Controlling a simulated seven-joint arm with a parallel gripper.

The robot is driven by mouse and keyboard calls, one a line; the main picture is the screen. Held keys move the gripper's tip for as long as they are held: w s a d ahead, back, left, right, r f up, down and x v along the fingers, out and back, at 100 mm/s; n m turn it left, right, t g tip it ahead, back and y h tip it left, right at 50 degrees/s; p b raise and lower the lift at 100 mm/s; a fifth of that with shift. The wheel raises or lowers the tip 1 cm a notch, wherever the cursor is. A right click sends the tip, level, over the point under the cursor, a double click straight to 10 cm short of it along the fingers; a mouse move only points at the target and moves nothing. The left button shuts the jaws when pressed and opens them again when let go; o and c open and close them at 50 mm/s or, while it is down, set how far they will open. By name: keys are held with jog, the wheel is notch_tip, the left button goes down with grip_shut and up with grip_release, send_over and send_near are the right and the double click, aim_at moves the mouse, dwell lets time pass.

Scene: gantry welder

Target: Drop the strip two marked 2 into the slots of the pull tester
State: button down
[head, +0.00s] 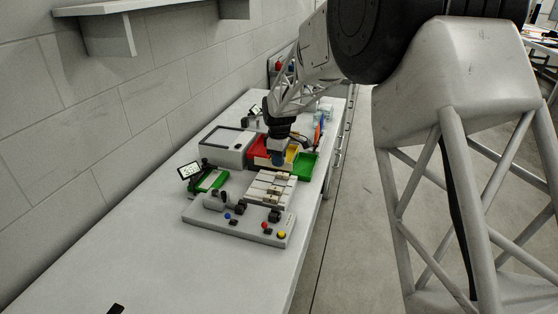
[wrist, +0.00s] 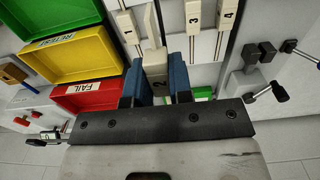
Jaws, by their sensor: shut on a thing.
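My gripper (wrist: 160,84) has its two blue fingers shut on the strip marked 2 (wrist: 157,68), a pale strip whose number shows between the fingers. In the head view my gripper (head: 278,158) is over the back end of the white strip rack (head: 264,197); strip 2 cannot be made out there. I cannot tell whether the strip is clear of the rack. A long grey device (head: 215,222) with black clamp blocks, levers and coloured buttons stands in front of the rack; its clamp blocks (wrist: 259,53) show at right in the wrist view. It may be the pull tester; its slots are not clear.
Strips 1 (wrist: 127,28), 3 (wrist: 194,14) and 4 (wrist: 226,20) are around strip 2. A grey box (head: 226,148) stands near the wall. The front-left bench is mostly clear.

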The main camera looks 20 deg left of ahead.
dwell(0.3)
jog(key=s, duration=1.6)
jog(key=shift+f, duration=0.15)
jog(key=shift+f, duration=2.25)
jog(key=shift+f, duration=1.25)
dwell(1.2)
jog(key=c, duration=0.9)
grip_release()
jog(key=shift+c, duration=0.2)
